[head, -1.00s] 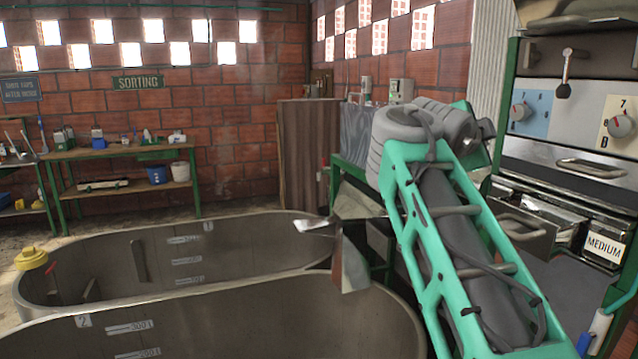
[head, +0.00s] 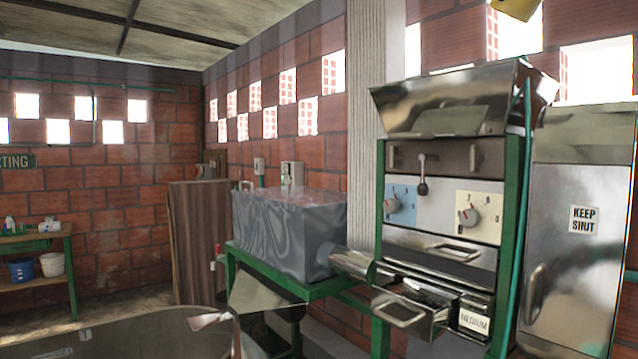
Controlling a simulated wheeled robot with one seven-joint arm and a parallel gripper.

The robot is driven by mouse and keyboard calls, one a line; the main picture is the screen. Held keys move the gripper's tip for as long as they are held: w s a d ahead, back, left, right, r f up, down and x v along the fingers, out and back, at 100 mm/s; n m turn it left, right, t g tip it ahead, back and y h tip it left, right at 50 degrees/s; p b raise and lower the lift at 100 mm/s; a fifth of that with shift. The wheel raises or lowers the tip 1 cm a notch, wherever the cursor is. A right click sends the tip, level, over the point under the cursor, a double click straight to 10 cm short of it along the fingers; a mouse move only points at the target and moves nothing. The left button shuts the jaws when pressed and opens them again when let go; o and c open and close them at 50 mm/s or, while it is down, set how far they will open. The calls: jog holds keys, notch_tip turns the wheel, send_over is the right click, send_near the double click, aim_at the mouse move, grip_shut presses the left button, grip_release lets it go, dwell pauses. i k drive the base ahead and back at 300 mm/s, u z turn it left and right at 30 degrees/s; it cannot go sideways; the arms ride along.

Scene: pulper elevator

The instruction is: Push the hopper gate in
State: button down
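The pulper machine (head: 440,265) stands right of centre in a green frame, with a shiny metal hopper (head: 440,105) on top. Below the hopper is a grey strip with a short lever ending in a dark knob (head: 422,188). Under the dials is a flat metal front with a bar handle (head: 452,249). Lower down, a drawer (head: 402,310) sticks out to the left and holds dark material. I cannot tell for certain which part is the hopper gate. My gripper and arm are not in this view.
A blue dial (head: 401,205) and a cream dial (head: 469,210) sit on the panel. A "KEEP SHUT" cabinet (head: 575,280) stands close on the right. A grey box (head: 285,235) on a green stand is to the left. A metal tank rim (head: 190,320) is at lower left.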

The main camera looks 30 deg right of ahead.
aim_at(425, 136)
jog(key=u, duration=2.6)
jog(key=k, duration=0.85)
jog(key=z, duration=0.95)
jog(key=i, duration=0.5)
jog(key=u, duration=0.05)
